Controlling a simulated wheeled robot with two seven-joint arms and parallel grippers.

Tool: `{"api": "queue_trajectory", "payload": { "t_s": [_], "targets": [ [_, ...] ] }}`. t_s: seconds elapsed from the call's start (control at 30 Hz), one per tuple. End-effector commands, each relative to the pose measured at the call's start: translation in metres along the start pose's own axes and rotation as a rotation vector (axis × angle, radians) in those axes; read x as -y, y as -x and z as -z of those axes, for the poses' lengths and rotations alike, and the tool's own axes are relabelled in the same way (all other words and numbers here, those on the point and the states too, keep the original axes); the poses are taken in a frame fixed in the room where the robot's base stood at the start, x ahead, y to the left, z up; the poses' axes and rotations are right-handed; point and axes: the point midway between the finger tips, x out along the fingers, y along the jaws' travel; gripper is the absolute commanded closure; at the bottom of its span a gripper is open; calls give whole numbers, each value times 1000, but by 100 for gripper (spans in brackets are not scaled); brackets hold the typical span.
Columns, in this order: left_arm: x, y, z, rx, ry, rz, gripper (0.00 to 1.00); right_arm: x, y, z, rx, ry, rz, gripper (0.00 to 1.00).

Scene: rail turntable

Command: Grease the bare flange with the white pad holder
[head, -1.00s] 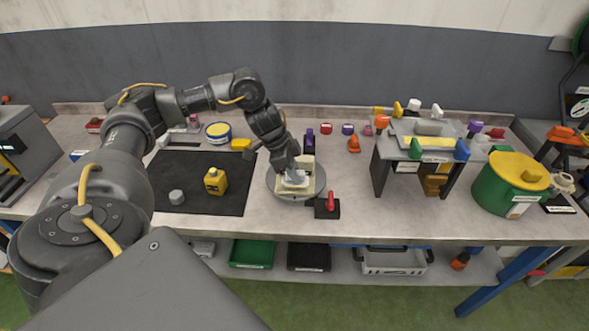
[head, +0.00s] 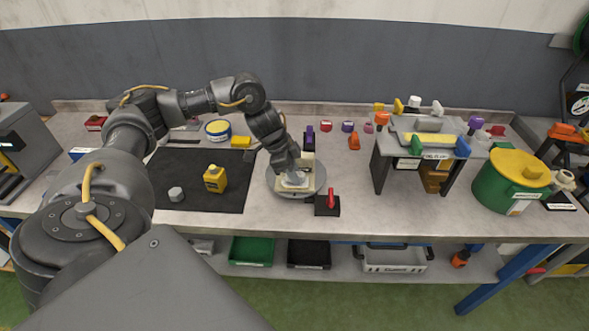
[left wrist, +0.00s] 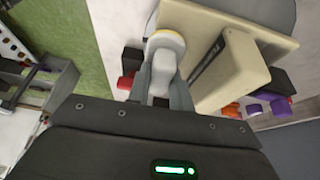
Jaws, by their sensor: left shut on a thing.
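My left gripper (head: 294,178) is over the round grey turntable (head: 319,177) in the middle of the bench. In the left wrist view its fingers (left wrist: 163,78) are shut on the white pad holder (left wrist: 160,87), which has a round pad with a yellowish edge at its far end. The pad is at a cream-coloured block with a flange plate (left wrist: 206,19) on the turntable; I cannot tell whether it touches. In the head view the gripper hides much of the block. My right gripper is not in view.
A black box with a red lever (head: 329,204) stands right in front of the turntable. A dark mat (head: 215,195) with a yellow bottle (head: 215,178) lies to the left. A grey stand (head: 381,170) and a green pot (head: 495,190) are to the right.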

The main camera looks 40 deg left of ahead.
Motion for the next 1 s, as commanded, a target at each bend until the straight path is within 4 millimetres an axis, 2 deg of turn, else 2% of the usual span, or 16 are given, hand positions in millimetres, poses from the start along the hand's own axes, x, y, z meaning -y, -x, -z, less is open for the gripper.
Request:
{"api": "queue_trajectory", "payload": {
  "t_s": [0.4,1.0],
  "targets": [
    [0,-8,-3,0,0,0,97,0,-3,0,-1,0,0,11],
    [0,3,-22,-1,0,0,97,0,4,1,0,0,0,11]
  ]
}}
